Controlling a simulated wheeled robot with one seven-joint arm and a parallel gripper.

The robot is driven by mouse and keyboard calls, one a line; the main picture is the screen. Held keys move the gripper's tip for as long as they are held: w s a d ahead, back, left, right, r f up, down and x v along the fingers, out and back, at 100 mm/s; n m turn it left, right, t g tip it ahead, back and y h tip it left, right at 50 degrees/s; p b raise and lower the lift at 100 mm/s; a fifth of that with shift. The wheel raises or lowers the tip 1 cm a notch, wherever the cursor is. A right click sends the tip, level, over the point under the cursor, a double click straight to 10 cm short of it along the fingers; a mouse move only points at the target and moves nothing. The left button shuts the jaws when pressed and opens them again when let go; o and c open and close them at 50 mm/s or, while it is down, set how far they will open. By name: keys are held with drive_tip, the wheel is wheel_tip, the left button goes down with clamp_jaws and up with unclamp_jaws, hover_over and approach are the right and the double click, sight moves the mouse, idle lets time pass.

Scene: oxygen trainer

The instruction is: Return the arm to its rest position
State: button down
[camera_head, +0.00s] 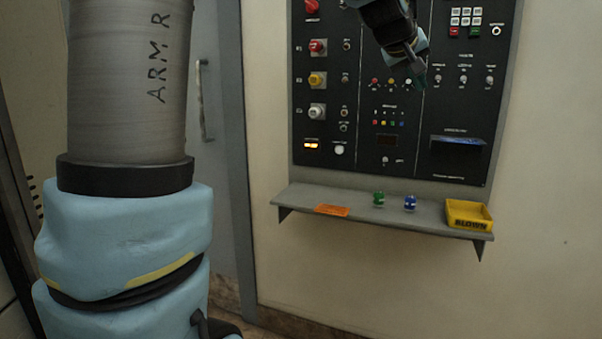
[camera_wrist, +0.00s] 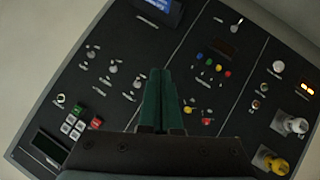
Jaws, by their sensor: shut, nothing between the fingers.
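My gripper (camera_head: 419,76) is in front of the upper middle of the black control panel (camera_head: 362,165), its fingers pointing down and right in the head view. In the wrist view my gripper (camera_wrist: 160,72) shows its two green fingers side by side, shut with nothing between them. The panel (camera_wrist: 215,28) fills most of the wrist view, tilted. The fingertips look apart from the panel, though the exact gap is hard to tell. A large part of my own arm fills the left of the head view.
Below the panel a grey shelf (camera_head: 300,197) holds an orange tag (camera_head: 331,210), a green item (camera_head: 378,199), a blue item (camera_head: 410,203) and a yellow bin (camera_head: 468,214). Red (camera_head: 317,46), yellow (camera_head: 317,79) and white (camera_head: 317,111) knobs stick out at the panel's left. Bare wall lies to the right.

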drive_tip(key=s+a+f+n+g+y, duration=0.1)
drive_tip(key=s+a+f+g+y, duration=0.15)
drive_tip(key=a+f, duration=1.05)
drive_tip(key=s+a+f+g+y, duration=0.15)
drive_tip(key=a+f+y, duration=0.25)
drive_tip(key=a+f, duration=0.9)
drive_tip(key=s+a+f+g+y, duration=0.2)
drive_tip(key=s+a+f, duration=0.6)
drive_tip(key=s+a, duration=0.15)
wheel_tip(320, 180, up, 13)
drive_tip(key=s+p, duration=0.2)
drive_tip(key=p, duration=1.1)
drive_tip(key=shift+a, duration=0.3)
